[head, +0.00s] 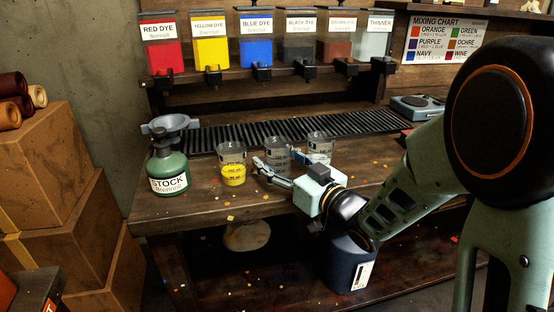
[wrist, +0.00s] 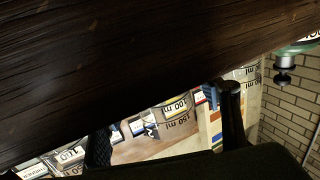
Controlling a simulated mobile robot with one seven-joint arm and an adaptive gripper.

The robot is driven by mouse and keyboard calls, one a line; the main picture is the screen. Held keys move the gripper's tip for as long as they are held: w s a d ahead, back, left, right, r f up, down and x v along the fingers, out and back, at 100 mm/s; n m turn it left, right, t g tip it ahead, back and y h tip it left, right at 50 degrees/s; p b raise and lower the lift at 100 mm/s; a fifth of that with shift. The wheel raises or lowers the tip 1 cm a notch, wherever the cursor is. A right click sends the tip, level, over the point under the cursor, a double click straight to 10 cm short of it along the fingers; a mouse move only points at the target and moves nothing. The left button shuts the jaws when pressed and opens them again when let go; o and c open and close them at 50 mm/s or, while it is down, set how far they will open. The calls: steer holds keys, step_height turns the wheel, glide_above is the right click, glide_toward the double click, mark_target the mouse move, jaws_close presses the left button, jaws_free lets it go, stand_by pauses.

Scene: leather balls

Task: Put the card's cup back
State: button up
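Three clear measuring cups stand in a row on the bench: a left cup (head: 232,164) with yellow liquid in its lower part, a middle cup (head: 277,153), and a right cup (head: 320,146); the last two look empty. My gripper (head: 284,166) reaches in from the right, low in front of the middle and right cups, partly covering them. In the wrist view its fingers (wrist: 165,130) are wide apart. A cup marked 100 ml and 150 ml (wrist: 175,110) appears between and beyond them; contact cannot be told. No card can be made out.
Behind lies a black slatted grate (head: 250,133) under several dye dispensers (head: 257,52). A grey scale (head: 417,106) sits back right. A dark blue container (head: 345,270) is below the bench's front edge.

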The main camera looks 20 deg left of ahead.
steer(key=shift+r, duration=0.2)
steer(key=v, duration=1)
steer(key=shift+s+d+f+p, duration=0.1)
steer(key=shift+d+p, duration=0.2)
steer(key=shift+d, duration=0.05)
steer(key=shift+s+d, duration=0.45)
steer(key=shift+s, duration=0.05)
